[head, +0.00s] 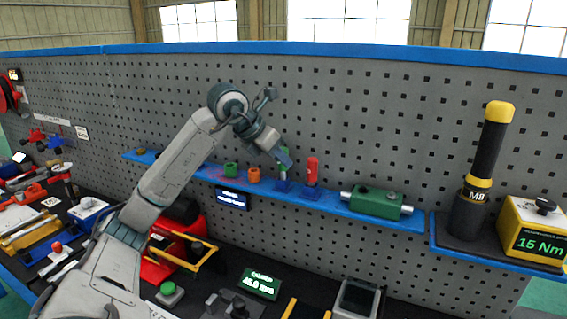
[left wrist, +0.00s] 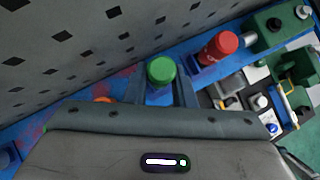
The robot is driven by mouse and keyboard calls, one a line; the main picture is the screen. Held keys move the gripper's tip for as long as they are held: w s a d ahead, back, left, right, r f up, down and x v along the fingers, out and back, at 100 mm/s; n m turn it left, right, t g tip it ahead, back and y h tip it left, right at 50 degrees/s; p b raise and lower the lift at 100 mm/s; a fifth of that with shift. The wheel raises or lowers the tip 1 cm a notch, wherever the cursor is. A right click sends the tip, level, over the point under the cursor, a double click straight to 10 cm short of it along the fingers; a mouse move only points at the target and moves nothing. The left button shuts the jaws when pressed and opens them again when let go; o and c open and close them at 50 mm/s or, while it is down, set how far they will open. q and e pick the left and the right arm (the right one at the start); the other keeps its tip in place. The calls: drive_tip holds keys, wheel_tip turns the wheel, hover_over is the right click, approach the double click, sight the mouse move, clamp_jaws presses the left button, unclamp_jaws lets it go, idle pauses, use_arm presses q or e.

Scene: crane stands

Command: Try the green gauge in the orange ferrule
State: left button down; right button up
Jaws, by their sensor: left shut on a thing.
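My left gripper (head: 284,160) is shut on the green gauge (head: 283,174), above a small blue stand (head: 282,186) on the shelf. I cannot tell whether the gauge's lower end is still in that stand. In the left wrist view the round green top of the gauge (left wrist: 161,71) shows between the two fingers (left wrist: 160,92). The orange ferrule (head: 253,175) stands on the shelf just left of the gauge. In the left wrist view only a bit of the orange ferrule (left wrist: 103,99) shows past the gripper body. My right gripper is not in view.
A red gauge (head: 312,170) stands in a blue stand close on the right. A green ferrule (head: 231,169) is left of the orange one. A green block with metal ends (head: 376,202) lies farther right on the blue shelf (head: 333,207). A pegboard wall (head: 350,120) rises behind.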

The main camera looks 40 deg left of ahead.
use_arm(q)
drive_tip(key=shift+r+p, duration=0.8)
drive_tip(key=shift+r, duration=0.25)
drive_tip(key=shift+r+p, duration=1.1)
